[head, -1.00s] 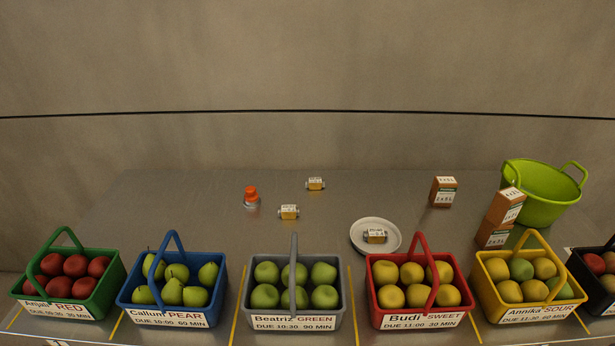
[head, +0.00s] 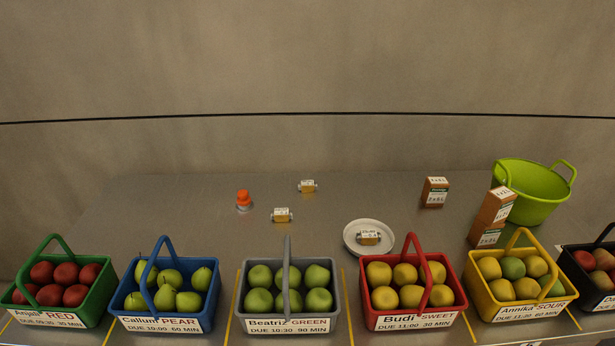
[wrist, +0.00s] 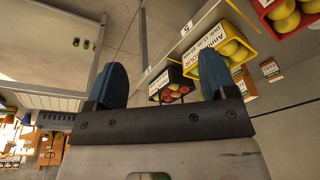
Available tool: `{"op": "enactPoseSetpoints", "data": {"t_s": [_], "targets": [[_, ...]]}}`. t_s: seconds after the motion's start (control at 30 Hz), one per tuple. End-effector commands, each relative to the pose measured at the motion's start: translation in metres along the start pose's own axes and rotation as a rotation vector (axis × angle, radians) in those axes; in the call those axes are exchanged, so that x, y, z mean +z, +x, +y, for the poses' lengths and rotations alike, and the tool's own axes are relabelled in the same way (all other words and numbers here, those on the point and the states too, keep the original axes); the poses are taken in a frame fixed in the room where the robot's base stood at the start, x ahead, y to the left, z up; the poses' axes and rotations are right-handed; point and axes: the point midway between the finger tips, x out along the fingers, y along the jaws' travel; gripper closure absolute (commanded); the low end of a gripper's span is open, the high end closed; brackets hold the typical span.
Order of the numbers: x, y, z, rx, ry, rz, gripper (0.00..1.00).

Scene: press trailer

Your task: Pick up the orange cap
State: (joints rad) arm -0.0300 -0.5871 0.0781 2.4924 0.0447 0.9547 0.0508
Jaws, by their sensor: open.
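The orange cap (head: 243,196) shows in the head view at the left middle of the steel table. It sits on top of a small clear container (head: 244,207). My gripper (wrist: 160,80) shows only in the wrist view, with its two blue fingers wide apart and nothing between them. It is not in the head view, so it is away from the cap. The wrist view does not show the cap.
Baskets of fruit line the table's front edge, among them a blue one (head: 135,318) and a grey one (head: 290,327). Small labelled rolls (head: 282,215), a white plate (head: 350,247), brown boxes (head: 434,193) and a green tub (head: 530,205) stand behind.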

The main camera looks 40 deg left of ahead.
Motion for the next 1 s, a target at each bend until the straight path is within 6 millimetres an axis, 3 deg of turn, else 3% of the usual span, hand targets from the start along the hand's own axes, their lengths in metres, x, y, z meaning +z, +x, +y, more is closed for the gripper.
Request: {"op": "enactPoseSetpoints", "data": {"t_s": [0.47,1.0], "targets": [[-0.079,0.009,-0.1,-0.177,0.107,-0.152,0.22],[-0.145,0.038,-0.25,-0.33,0.242,-0.386,0.22]]}}
